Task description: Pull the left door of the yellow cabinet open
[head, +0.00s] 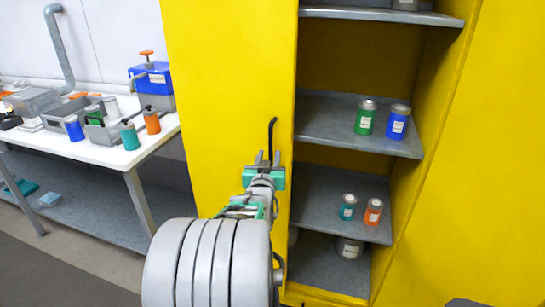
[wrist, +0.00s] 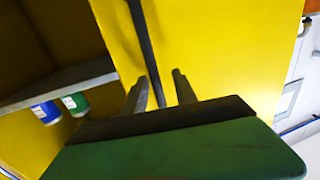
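The left door (head: 222,85) of the yellow cabinet is a tall flat yellow panel, which also fills the middle of the wrist view (wrist: 225,45). Its dark upright bar handle (head: 271,135) is near the door's right edge. My gripper (head: 267,156) is at the handle's lower part. In the wrist view the handle (wrist: 146,45) runs down between the two fingers of my gripper (wrist: 158,85), with a gap visible beside it. The fingers are apart, not pressed on the bar. The lower end of the handle is hidden by my gripper.
Right of the door, the cabinet interior is exposed, with grey shelves (head: 330,120) holding green, blue, teal and orange cans. A yellow panel (head: 490,160) stands at the right. A white table (head: 150,150) with cans and a blue box (head: 152,84) stands left of the door.

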